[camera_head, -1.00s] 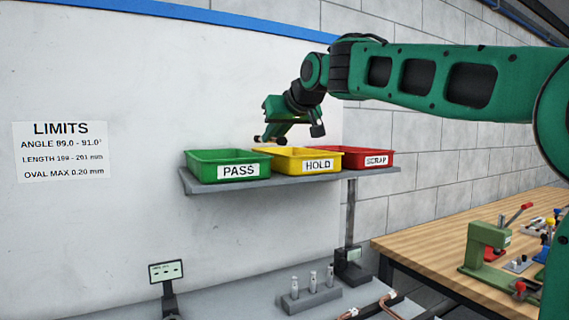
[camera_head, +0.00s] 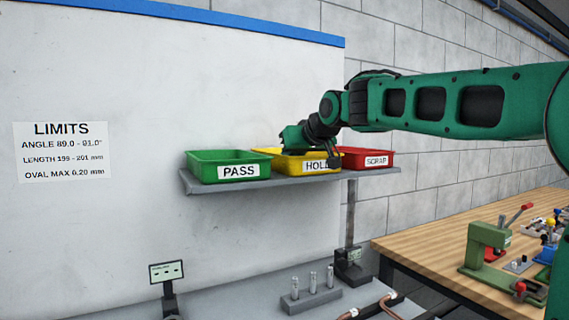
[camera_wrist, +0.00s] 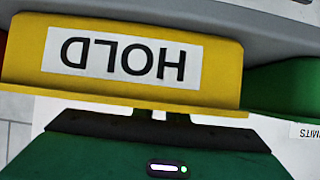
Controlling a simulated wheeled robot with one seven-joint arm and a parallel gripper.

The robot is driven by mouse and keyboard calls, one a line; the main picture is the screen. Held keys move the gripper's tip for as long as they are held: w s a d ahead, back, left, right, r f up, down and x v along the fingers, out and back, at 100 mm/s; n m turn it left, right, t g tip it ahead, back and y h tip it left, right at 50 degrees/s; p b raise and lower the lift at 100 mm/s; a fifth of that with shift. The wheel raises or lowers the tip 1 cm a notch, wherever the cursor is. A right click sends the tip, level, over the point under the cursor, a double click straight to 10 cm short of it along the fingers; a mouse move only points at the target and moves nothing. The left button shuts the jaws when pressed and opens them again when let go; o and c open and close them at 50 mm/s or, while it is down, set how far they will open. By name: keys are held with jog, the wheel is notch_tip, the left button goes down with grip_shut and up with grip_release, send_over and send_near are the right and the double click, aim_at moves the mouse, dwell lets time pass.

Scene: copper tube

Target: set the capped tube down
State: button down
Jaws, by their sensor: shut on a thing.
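My gripper (camera_head: 298,141) is down at the yellow HOLD bin (camera_head: 264,162), with its fingers hidden by the bin. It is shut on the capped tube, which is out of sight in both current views. In the wrist view, the HOLD bin (camera_wrist: 215,75) shows upside down, with its front label facing the camera. The green gripper body (camera_wrist: 160,150) lies just outside the bin rim, and the fingers pass out of sight behind the wall. I cannot tell whether the tube touches the bin floor.
The green PASS bin (camera_head: 205,170) stands left of HOLD and the red SCRAP bin (camera_head: 372,153) right of it, all on a grey shelf (camera_head: 290,180). A limits sign (camera_head: 62,150) hangs on the wall. A wooden bench (camera_head: 430,235) with green tooling is at right.

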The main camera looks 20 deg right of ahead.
jog(key=shift+f, duration=0.1)
jog(key=c, duration=1.8)
grip_release()
jog(key=shift+f, duration=0.1)
jog(key=shift+s+r, duration=0.1)
jog(key=shift+r, duration=0.1)
jog(key=v, duration=1.1)
jog(key=shift+s+r, duration=0.2)
jog(key=shift+s+d, duration=0.1)
jog(key=shift+s, duration=0.05)
